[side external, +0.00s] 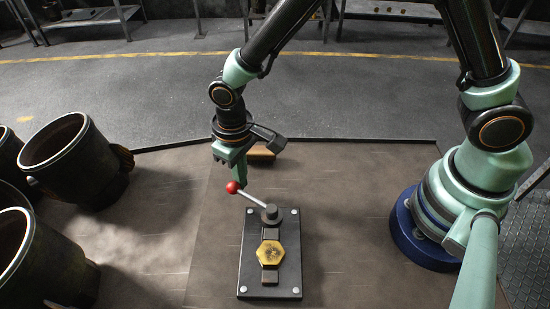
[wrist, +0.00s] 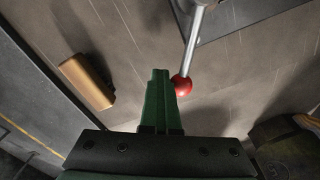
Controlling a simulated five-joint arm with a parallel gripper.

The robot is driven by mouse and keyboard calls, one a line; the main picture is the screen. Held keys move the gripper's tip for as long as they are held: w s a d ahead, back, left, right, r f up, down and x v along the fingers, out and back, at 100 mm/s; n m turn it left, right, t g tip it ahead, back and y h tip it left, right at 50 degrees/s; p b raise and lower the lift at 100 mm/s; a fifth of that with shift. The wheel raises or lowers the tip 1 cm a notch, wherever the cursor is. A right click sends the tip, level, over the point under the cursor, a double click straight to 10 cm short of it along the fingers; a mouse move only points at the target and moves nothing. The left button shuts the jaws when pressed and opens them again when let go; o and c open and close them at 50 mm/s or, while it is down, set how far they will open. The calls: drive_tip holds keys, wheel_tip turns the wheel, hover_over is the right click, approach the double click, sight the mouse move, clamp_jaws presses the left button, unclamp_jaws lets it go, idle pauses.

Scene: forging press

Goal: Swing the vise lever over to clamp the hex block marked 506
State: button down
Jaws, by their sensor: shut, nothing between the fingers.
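The vise stands on a dark base plate (side external: 248,262) with bolts at its corners. Its lever (side external: 252,199) is a pale rod running from a round pivot (side external: 271,213) up and left to a red ball knob (side external: 232,187). A yellow hex block (side external: 270,253) sits on the vise below the pivot; its marking is too small to read. My gripper (side external: 240,184) is shut and empty, pointing down beside the knob. In the wrist view the fingers (wrist: 160,78) are together, just left of the red knob (wrist: 180,86); I cannot tell whether they touch it.
A tan block (side external: 262,152) lies behind my gripper; it also shows in the wrist view (wrist: 87,82). Several dark round pots (side external: 75,160) stand at the left. The bench right of the vise, up to my base, is clear.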

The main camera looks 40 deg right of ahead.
drive_tip(key=shift+a, duration=0.35)
drive_tip(key=shift+a, duration=0.8)
drive_tip(key=shift+s+a, duration=0.1)
drive_tip(key=shift+s+a, duration=0.2)
drive_tip(key=shift+a, duration=0.5)
drive_tip(key=shift+s+a, duration=0.1)
